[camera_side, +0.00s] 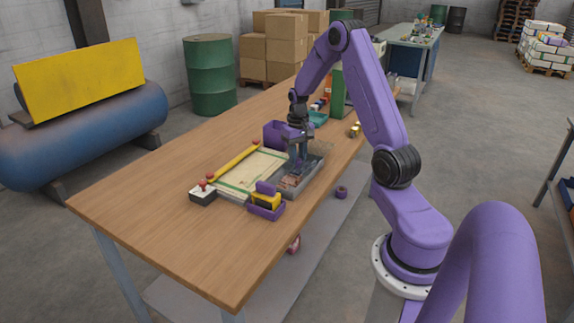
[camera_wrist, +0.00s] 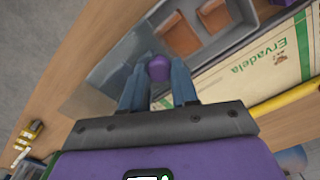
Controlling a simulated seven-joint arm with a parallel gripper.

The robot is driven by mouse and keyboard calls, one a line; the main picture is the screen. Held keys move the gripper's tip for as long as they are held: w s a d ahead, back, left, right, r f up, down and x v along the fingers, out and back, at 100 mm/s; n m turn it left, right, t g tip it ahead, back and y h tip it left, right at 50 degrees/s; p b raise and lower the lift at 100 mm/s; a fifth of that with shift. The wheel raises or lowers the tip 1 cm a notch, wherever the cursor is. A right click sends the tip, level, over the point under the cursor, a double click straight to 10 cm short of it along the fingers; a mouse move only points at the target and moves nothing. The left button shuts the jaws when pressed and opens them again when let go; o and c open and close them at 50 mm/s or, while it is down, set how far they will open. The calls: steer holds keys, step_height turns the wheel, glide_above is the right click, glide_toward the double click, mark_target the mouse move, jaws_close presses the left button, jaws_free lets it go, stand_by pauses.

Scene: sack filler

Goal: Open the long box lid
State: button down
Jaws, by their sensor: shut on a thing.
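The long box (camera_side: 292,186) is a grey open-topped tray near the right edge of the table, with brown pieces inside. It also shows at the top of the wrist view (camera_wrist: 238,42). Its clear lid (camera_wrist: 108,78) has a round purple knob (camera_wrist: 158,69). My gripper (camera_wrist: 158,80) is shut on the knob, one blue-grey finger on each side. In the side view my gripper (camera_side: 299,165) is over the box, and the see-through lid (camera_side: 322,150) shows beside it toward the far end. The near part of the box looks uncovered. The lid's exact tilt is hard to tell.
A sack printed "Ervadela" (camera_wrist: 270,68) lies beside the box, with a yellow bar (camera_side: 236,162) along it. A purple bin (camera_side: 278,134) stands behind. A purple holder with a yellow item (camera_side: 266,203) and a red-knobbed control box (camera_side: 203,194) stand nearer. The front table area is clear.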

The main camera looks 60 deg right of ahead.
glide_toward(310, 154)
step_height(310, 154, down, 5)
steer(key=shift+f, duration=0.1)
steer(key=c, duration=0.8)
jaws_free()
steer(key=shift+c, duration=0.2)
step_height(310, 154, up, 18)
steer(key=shift+f, duration=0.2)
steer(key=shift+a, duration=0.1)
